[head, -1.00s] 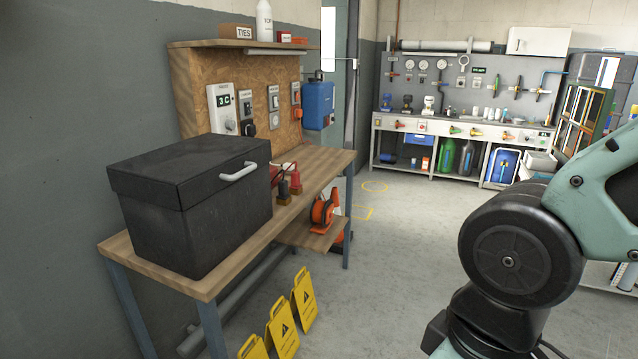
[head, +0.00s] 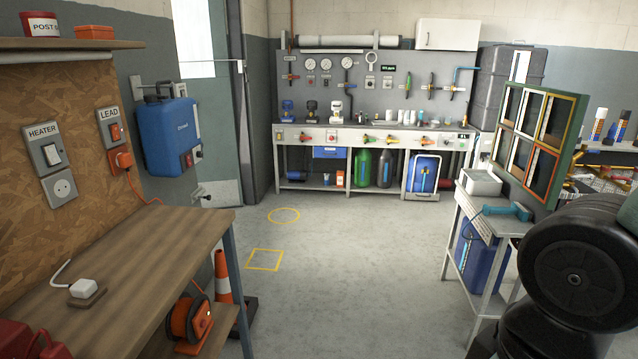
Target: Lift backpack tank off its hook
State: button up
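The blue backpack tank (head: 168,138) hangs at the left of the head view, on a hook bracket (head: 152,92) fixed to the grey wall past the end of the wooden bench. It looks upright, with a dark handle at its top. Part of my arm shows at the right edge of the view. My gripper is outside the view, so its state does not show.
A wooden bench (head: 110,275) stands front left, with an orange cable reel (head: 188,322) below and a traffic cone (head: 222,280) beside it. A small metal table (head: 495,222) stands at right. The floor between is clear, with yellow markings (head: 264,260).

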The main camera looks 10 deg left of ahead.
aim_at(169, 130)
jog(key=i, duration=0.9)
jog(key=i+u, duration=0.1)
jog(key=i, duration=0.8)
jog(key=i+u, duration=0.7)
jog(key=u, duration=0.15)
jog(key=i+l+u, duration=0.25)
jog(key=u, duration=0.2)
jog(key=i, duration=0.05)
